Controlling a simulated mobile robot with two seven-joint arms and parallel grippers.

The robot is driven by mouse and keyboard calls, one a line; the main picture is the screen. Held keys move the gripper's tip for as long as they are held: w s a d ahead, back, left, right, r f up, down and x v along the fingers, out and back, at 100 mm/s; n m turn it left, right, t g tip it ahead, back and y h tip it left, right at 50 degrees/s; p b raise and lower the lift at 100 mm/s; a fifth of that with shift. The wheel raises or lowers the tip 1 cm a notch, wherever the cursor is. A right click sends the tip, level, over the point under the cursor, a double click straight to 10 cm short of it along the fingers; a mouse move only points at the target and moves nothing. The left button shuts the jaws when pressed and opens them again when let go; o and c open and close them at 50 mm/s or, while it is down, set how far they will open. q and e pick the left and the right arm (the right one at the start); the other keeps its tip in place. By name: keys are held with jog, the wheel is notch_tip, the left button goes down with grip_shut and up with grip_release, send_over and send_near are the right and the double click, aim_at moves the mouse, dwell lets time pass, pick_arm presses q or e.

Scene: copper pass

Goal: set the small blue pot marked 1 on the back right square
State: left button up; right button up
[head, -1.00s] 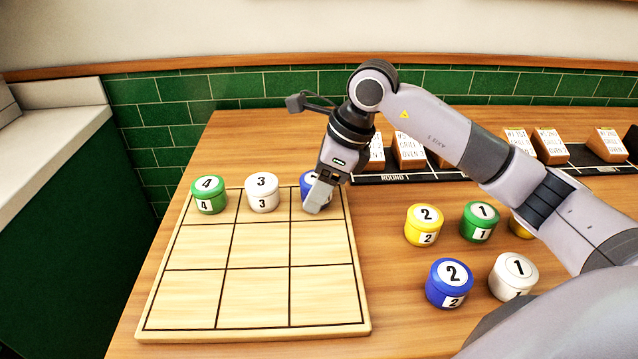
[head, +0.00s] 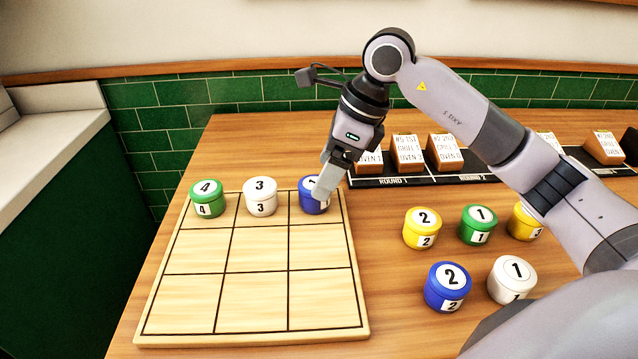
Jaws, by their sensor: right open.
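The small blue pot marked 1 (head: 309,204) stands upright on the back right square of the wooden grid board (head: 255,337). My right gripper (head: 322,190) is open at the pot's right side, and its finger covers part of the pot's lid and label. Whether the finger touches the pot I cannot tell. My left gripper is not in the head view.
A green pot marked 4 (head: 208,199) and a white pot marked 3 (head: 260,197) fill the other back squares. The middle and front squares are bare. Several pots, including a blue pot marked 2 (head: 447,287), stand right of the board. A dark rail (head: 420,176) with ticket blocks lies behind.

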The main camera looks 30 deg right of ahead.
jog(key=v, duration=0.7)
jog(key=shift+s, duration=0.1)
